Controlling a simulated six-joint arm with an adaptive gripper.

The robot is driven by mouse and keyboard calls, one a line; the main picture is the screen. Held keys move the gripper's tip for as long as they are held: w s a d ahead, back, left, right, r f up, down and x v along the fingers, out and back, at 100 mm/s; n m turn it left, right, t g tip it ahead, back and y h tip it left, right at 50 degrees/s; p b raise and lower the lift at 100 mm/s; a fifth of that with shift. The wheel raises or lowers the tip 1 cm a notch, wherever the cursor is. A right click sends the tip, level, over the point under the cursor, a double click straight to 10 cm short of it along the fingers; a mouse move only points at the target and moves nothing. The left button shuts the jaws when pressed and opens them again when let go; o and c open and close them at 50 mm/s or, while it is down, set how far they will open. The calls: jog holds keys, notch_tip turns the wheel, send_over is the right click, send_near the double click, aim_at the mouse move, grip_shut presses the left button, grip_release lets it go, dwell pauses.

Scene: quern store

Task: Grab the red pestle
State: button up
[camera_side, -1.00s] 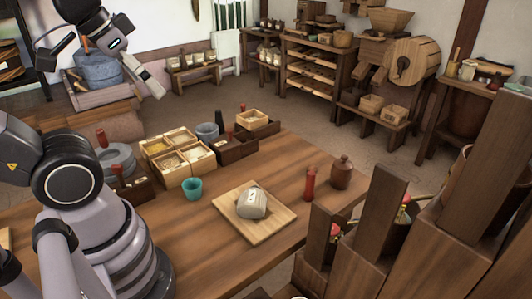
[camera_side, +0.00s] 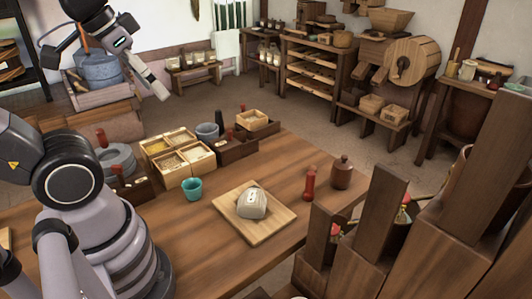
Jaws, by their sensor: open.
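The red pestle (camera_side: 309,184) stands upright on the wooden table (camera_side: 280,165), near its right edge and just left of a brown lidded jar (camera_side: 342,172). It is clear of other things. My gripper (camera_side: 105,78) is at the upper left, raised high and far to the left of the pestle. Its fingers look spread, with nothing between them that I can make out as held.
A wooden board (camera_side: 228,218) with a pale stone-like object (camera_side: 252,203) lies left of the pestle. A teal cup (camera_side: 192,188) and several grain boxes (camera_side: 153,148) stand further left. Tall wooden posts (camera_side: 380,207) rise in the right foreground. The space above the table is free.

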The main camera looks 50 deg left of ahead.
jog(key=w+d+f+n+g+h, duration=0.25)
jog(key=w+f+n+h, duration=0.35)
jog(key=w, duration=0.5)
jog(key=w+d+f+n+g+h, duration=0.2)
jog(key=w+f+n+g+h, duration=0.3)
jog(key=w, duration=0.7)
jog(key=n+t+h, duration=0.4)
jog(key=n+t, duration=0.7)
jog(key=n, duration=0.2)
send_near(311, 176)
jog(key=shift+w+d+f, duration=0.75)
jog(key=shift+d, duration=0.2)
jog(key=shift+w+d+f, duration=0.15)
jog(key=shift+d+f, duration=0.05)
jog(key=x, duration=0.7)
jog(key=shift+w+a+r, duration=0.2)
jog(key=shift+w+r, duration=0.1)
jog(key=shift+r, duration=0.1)
grip_shut()
